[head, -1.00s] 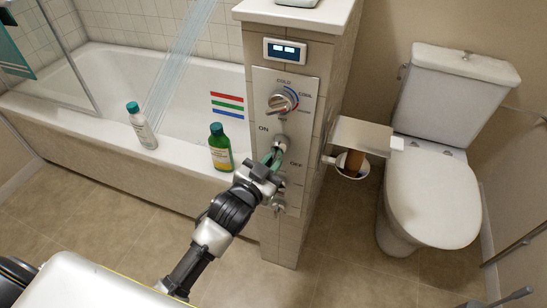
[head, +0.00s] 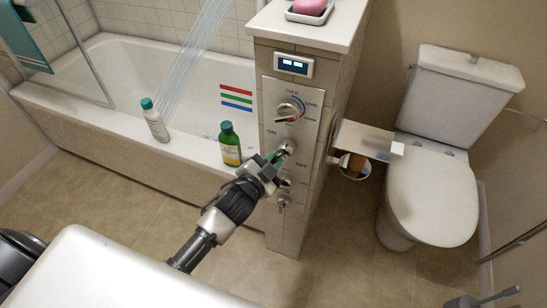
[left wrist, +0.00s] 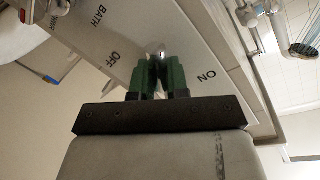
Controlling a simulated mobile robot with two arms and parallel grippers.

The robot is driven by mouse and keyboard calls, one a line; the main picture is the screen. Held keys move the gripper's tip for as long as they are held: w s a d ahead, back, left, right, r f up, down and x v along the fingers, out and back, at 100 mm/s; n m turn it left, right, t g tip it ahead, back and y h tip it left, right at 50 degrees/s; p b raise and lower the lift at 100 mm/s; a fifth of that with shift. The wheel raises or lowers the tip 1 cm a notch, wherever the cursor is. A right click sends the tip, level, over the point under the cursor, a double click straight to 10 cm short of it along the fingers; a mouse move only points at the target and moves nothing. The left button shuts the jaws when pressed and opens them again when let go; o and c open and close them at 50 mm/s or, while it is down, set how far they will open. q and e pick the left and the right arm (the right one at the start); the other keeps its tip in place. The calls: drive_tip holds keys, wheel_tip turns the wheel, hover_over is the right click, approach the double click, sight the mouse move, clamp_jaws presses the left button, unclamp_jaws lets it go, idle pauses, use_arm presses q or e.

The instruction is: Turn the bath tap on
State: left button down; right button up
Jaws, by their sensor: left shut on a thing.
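The tap panel (head: 291,100) is on the tiled pillar at the end of the bath. Its round metal tap (head: 287,147) sits between the ON and OFF marks, and its metal tip shows in the left wrist view (left wrist: 157,49). My left gripper (head: 275,160) is at this tap. Its green fingers (left wrist: 161,78) are shut on the tap's handle, which they mostly hide. The wrist view shows BATH and OFF to the left and ON to the right. A grey piece at the head view's bottom right corner looks like my right gripper (head: 490,299), mostly cut off.
A temperature dial (head: 290,109) is above the tap and another knob (head: 283,202) below. A green bottle (head: 230,145) and a white bottle (head: 155,122) stand on the bath rim. Water (head: 192,60) falls into the bath (head: 85,60). A paper holder (head: 363,138) and toilet (head: 430,190) are right.

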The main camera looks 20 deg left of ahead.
use_arm(q)
drive_tip(key=shift+f, duration=0.1)
idle(0.3)
drive_tip(key=c, duration=1.1)
unclamp_jaws()
drive_tip(key=v, duration=1.1)
drive_tip(key=shift+d, duration=0.1)
drive_tip(key=shift+w, duration=0.1)
